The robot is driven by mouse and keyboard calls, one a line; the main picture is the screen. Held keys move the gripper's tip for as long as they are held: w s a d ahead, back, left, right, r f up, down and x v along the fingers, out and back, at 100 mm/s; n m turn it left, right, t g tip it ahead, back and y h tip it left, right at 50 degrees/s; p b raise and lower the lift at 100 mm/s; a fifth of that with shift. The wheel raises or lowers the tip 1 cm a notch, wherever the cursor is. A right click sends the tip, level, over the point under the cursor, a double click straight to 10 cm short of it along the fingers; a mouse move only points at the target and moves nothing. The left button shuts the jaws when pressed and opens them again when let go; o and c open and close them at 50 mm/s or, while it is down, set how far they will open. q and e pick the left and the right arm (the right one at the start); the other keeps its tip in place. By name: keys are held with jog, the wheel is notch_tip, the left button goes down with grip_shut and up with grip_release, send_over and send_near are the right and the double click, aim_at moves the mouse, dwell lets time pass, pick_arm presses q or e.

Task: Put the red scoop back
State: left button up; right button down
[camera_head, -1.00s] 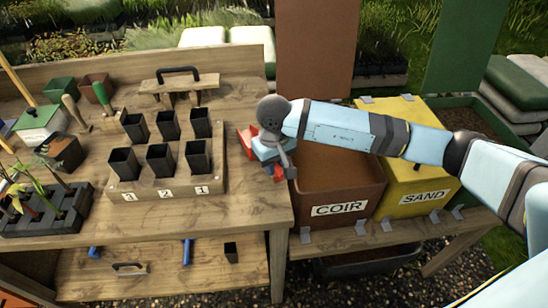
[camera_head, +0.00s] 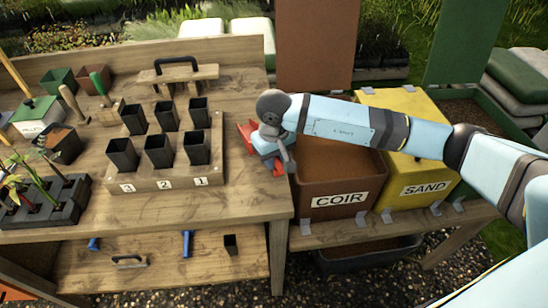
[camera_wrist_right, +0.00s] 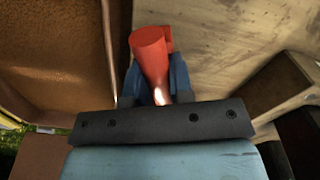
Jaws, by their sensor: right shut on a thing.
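The red scoop (camera_head: 246,133) is in my right gripper (camera_head: 275,162), at the right edge of the wooden bench top, beside the coir bin. In the right wrist view the red scoop handle (camera_wrist_right: 152,52) stands between the blue fingers of my right gripper (camera_wrist_right: 155,82), which are shut on it. My wrist hides part of the scoop in the head view, and I cannot tell whether it touches the bench. The brown coir bin (camera_head: 335,182) is open, with its lid raised behind. My left gripper is not in view.
The yellow sand bin (camera_head: 408,172) stands right of the coir bin. A wooden block (camera_head: 165,184) with several black pots stands left of my right gripper. A wooden carrier with a black handle (camera_head: 178,72) is behind it. The bench strip right of the block is mostly clear.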

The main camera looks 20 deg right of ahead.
jog(key=shift+f, duration=0.15)
jog(key=c, duration=1.4)
grip_release()
jog(key=shift+c, duration=0.2)
jog(key=o, duration=0.5)
